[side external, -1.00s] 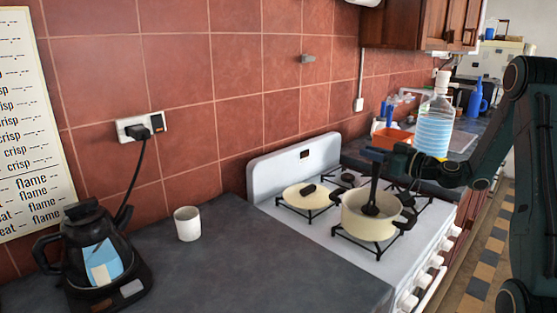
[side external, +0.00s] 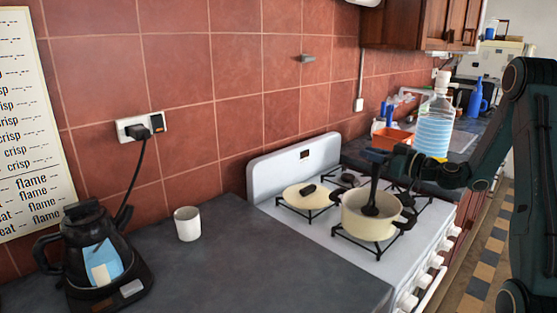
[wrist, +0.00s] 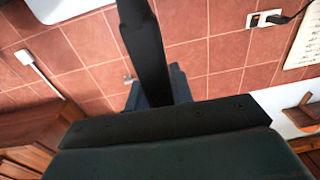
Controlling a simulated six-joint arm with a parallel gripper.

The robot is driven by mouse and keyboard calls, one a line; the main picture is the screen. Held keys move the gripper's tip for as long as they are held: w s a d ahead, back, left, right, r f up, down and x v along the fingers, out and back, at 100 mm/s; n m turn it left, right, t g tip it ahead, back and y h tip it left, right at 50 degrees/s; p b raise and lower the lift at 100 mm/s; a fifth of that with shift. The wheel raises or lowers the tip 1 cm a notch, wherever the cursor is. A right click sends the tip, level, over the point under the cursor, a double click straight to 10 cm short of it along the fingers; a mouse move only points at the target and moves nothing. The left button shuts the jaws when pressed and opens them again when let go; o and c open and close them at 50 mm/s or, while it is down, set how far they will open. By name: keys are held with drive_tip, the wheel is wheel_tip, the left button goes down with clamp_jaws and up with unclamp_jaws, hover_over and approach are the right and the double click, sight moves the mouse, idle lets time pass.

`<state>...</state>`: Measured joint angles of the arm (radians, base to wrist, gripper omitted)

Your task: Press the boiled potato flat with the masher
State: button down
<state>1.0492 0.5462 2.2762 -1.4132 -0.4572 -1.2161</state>
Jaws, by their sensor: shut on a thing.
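The masher (side external: 372,190) has a dark shaft and head and stands nearly upright, with its head down inside the cream pot (side external: 360,222) on the stove. My gripper (side external: 376,156) is above the pot, shut on the top of the masher. No potato is visible; the pot's wall and the masher head hide most of the inside. I cannot tell from here whether the head touches anything in the pot. The wrist view shows mostly dark parts of my gripper and a blue-grey piece, with the tiled wall behind.
A large clear bottle (side external: 434,130) and an orange box (side external: 393,138) stand behind the arm. A white cup (side external: 187,224) and a black kettle (side external: 95,255) are on the left counter.

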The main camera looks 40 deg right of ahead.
drive_tip(key=shift+r, duration=0.1)
wheel_tip(320, 180, up, 7)
idle(1.0)
drive_tip(key=shift+w, duration=0.1)
idle(1.4)
drive_tip(key=s+d+r+m+g+h, duration=0.2)
drive_tip(key=s+r+m+h, duration=0.1)
drive_tip(key=r+h, duration=0.3)
drive_tip(key=s+d+r+m+g+h, duration=0.2)
drive_tip(key=s+r+m+h, duration=0.2)
drive_tip(key=r+m+h, duration=0.1)
wheel_tip(320, 180, up, 2)
drive_tip(key=shift+s+d+r+h, duration=0.2)
drive_tip(key=shift+s+h, duration=0.1)
drive_tip(key=shift+h, duration=0.3)
drive_tip(key=shift+w, duration=0.1)
